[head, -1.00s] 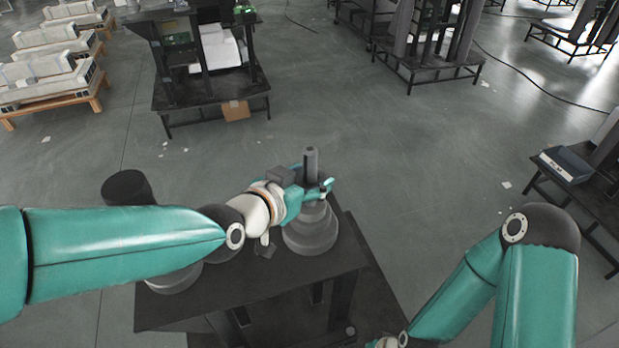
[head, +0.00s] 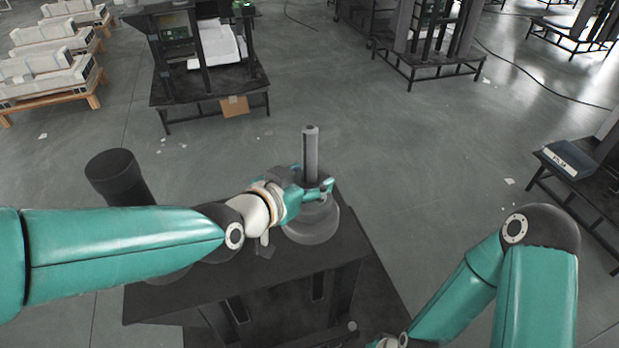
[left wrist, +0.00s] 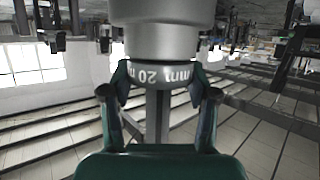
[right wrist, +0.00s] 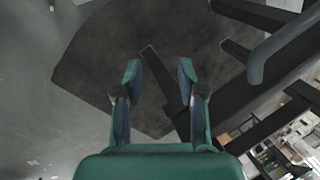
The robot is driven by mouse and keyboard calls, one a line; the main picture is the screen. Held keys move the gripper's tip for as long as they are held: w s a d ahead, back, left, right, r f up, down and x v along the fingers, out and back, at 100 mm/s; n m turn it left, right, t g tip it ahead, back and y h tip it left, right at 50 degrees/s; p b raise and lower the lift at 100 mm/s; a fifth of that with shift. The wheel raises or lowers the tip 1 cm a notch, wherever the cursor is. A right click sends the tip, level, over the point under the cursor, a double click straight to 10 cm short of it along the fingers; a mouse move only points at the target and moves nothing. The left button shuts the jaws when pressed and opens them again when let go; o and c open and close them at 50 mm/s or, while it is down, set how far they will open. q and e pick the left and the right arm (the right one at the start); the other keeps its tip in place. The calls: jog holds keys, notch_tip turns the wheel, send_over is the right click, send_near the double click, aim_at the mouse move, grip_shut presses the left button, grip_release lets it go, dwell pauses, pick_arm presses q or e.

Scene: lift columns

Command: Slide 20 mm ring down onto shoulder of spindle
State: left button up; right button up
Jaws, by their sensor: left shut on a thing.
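The spindle (head: 311,155) stands upright on the dark table, its grey post rising from a wide stepped base (head: 312,230). My left gripper (head: 313,189) is around the lower post, just above the base. In the left wrist view it is shut on the grey ring (left wrist: 160,76), marked "20 mm" upside down. The ring is around the post (left wrist: 158,115), close to the wide grey shoulder (left wrist: 160,42); I cannot tell whether they touch. My fingers mostly hide the ring in the head view. My right gripper (right wrist: 159,70) is open and empty.
A dark cylinder (head: 117,172) stands at the table's left, partly behind my left arm. The black table (head: 300,268) has bare surface in front of the spindle. Another stand with a blue-grey box (head: 569,158) is at the right. Open floor lies behind.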

dwell(0.3)
pick_arm(q)
jog(key=o, duration=1.3)
jog(key=shift+s+a, duration=0.1)
jog(key=v, duration=1.1)
jog(key=shift+s+a, duration=0.15)
jog(key=shift+s, duration=0.2)
